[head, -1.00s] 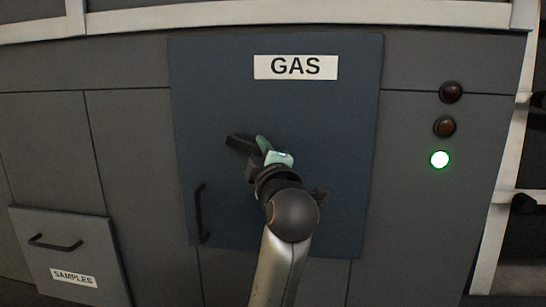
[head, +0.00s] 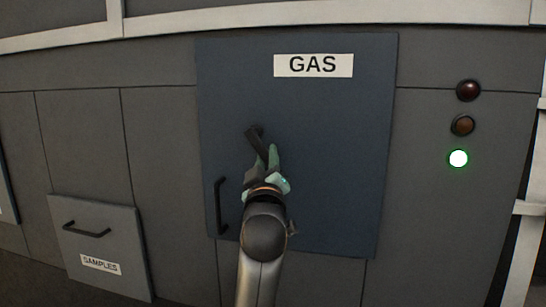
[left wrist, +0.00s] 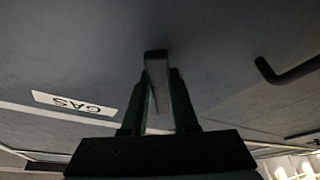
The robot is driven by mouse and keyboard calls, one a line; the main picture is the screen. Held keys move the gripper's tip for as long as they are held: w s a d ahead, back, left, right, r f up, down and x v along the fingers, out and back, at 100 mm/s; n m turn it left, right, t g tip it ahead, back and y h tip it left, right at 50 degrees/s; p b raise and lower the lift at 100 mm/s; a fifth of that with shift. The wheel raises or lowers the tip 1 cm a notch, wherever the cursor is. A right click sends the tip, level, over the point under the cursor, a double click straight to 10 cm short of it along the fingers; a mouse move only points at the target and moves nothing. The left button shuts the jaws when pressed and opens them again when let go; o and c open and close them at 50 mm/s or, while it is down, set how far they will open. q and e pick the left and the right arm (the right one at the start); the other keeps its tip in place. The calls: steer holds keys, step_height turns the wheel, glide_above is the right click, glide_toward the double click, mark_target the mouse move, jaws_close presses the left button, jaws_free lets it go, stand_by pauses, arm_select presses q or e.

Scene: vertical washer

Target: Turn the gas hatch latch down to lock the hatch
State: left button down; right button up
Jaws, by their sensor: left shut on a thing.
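The gas hatch (head: 340,150) is a dark blue-grey panel with a white GAS label (head: 313,65), and it looks shut. Its black latch (head: 256,142) stands out near the hatch's middle left, slanting down to the right from its upper end. My left gripper (head: 266,160) is shut on the latch, with greenish fingers around its lower part. In the left wrist view the latch (left wrist: 156,66) sits between the two fingers (left wrist: 160,95). The arm hides part of the hatch's lower area. My right gripper is not in view.
A black hatch handle (head: 220,207) is left of my gripper. A SAMPLES drawer (head: 100,240) with a black handle is at the lower left. Indicator lights are at the right, with the lowest one (head: 458,158) glowing green-white.

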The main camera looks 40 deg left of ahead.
arm_select(q)
steer(key=m, duration=0.1)
steer(key=m+t, duration=0.1)
steer(key=a+m+h, duration=0.1)
steer(key=m, duration=0.1)
steer(key=shift+s+a+f+t+p, duration=0.1)
steer(key=shift+s+f+t+p, duration=0.25)
steer(key=shift+f+t+p, duration=0.05)
steer(key=shift+s+a+f+m+t+h+p, duration=0.15)
steer(key=shift+a+m+t+h+p, duration=0.2)
steer(key=shift+m, duration=0.7)
steer(key=shift+s+a+m+t+h+p, duration=0.25)
steer(key=shift+m+h, duration=0.2)
steer(key=shift+m, duration=0.65)
steer(key=shift+s+a+f+m+t+h+p, duration=0.1)
steer(key=shift+a+m+t+h+p, duration=0.3)
steer(key=shift+m, duration=0.65)
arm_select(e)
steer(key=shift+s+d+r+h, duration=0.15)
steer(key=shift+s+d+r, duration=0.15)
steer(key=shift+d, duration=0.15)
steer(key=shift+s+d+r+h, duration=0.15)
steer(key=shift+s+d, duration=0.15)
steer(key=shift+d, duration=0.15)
arm_select(q)
steer(key=c, duration=0.7)
jaws_free()
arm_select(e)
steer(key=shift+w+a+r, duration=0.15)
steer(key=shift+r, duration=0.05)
